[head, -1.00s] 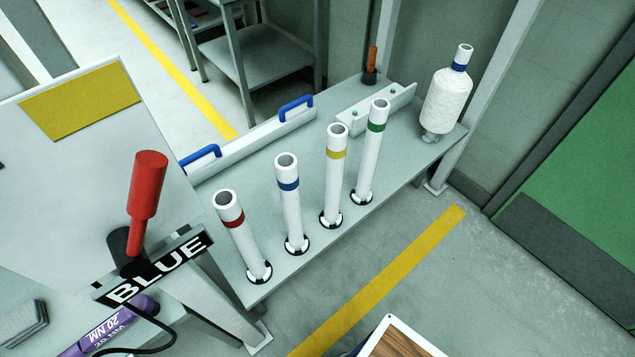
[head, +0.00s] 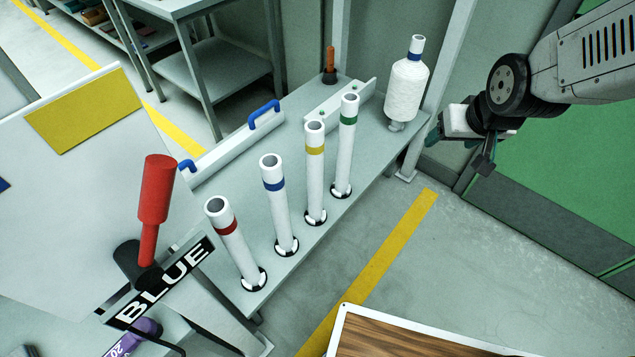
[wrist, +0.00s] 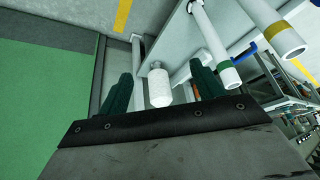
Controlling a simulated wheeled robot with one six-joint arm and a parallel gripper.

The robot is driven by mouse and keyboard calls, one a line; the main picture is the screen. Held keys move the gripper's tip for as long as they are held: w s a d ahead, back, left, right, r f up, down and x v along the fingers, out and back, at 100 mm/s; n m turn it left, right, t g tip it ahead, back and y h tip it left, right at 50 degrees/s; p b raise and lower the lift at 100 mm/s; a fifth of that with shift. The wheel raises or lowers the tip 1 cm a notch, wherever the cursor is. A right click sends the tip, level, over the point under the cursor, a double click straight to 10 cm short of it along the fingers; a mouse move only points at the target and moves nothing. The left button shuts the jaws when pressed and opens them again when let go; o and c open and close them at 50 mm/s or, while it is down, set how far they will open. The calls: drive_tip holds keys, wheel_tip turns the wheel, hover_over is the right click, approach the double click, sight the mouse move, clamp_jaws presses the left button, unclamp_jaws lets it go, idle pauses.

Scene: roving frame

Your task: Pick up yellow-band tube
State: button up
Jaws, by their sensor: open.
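The yellow-band tube (head: 315,180) is a white hollow tube standing upright in a dark-ringed base on the grey bench. It stands between the blue-band tube (head: 279,205) and the green-band tube (head: 345,150). In the wrist view the yellow-band tube (wrist: 270,25) shows at the upper right, beside the green-band tube (wrist: 215,50). My gripper (head: 458,140) is at the right in the head view, well apart from the tubes, beyond the bench end. In the wrist view its two dark green fingers (wrist: 163,95) are spread, with nothing held between them.
The red-band tube (head: 236,245) stands nearest on the bench (head: 260,165). A white wrapped bottle with a blue-banded neck (head: 406,95) stands at the bench's far end. A red-handled tool (head: 155,205) and BLUE sign (head: 160,283) are at left. Open floor (head: 440,250) lies right of the bench.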

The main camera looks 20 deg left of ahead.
sight(320, 178)
drive_tip(key=a+f+n+t+y, duration=0.1)
drive_tip(key=a+f+y, duration=0.1)
drive_tip(key=a+f, duration=0.5)
drive_tip(key=s+a+f+n+t+y, duration=0.1)
drive_tip(key=a+f+n+t+y, duration=0.1)
drive_tip(key=a+f, duration=0.6)
drive_tip(key=s+a+f+n+t+y, duration=0.1)
drive_tip(key=a+f+t+y, duration=0.1)
drive_tip(key=a+f, duration=0.6)
wheel_tip(320, 178, down, 6)
drive_tip(key=shift+s+r+n, duration=0.1)
drive_tip(key=shift+r+n, duration=0.1)
drive_tip(key=shift+n, duration=0.1)
drive_tip(key=r+t+y, duration=0.1)
drive_tip(key=r, duration=0.1)
drive_tip(key=a+r+t+y, duration=0.1)
drive_tip(key=r+t+y, duration=0.1)
drive_tip(key=shift+a+r, duration=0.2)
drive_tip(key=shift+r, duration=0.45)
drive_tip(key=shift+w+a+r+t+y, duration=0.2)
drive_tip(key=shift+w+a+t+y, duration=0.1)
drive_tip(key=shift+y, duration=0.1)
drive_tip(key=x, duration=0.7)
drive_tip(key=shift+a+f, duration=0.2)
drive_tip(key=shift+s, duration=0.1)
drive_tip(key=c, duration=1.2)
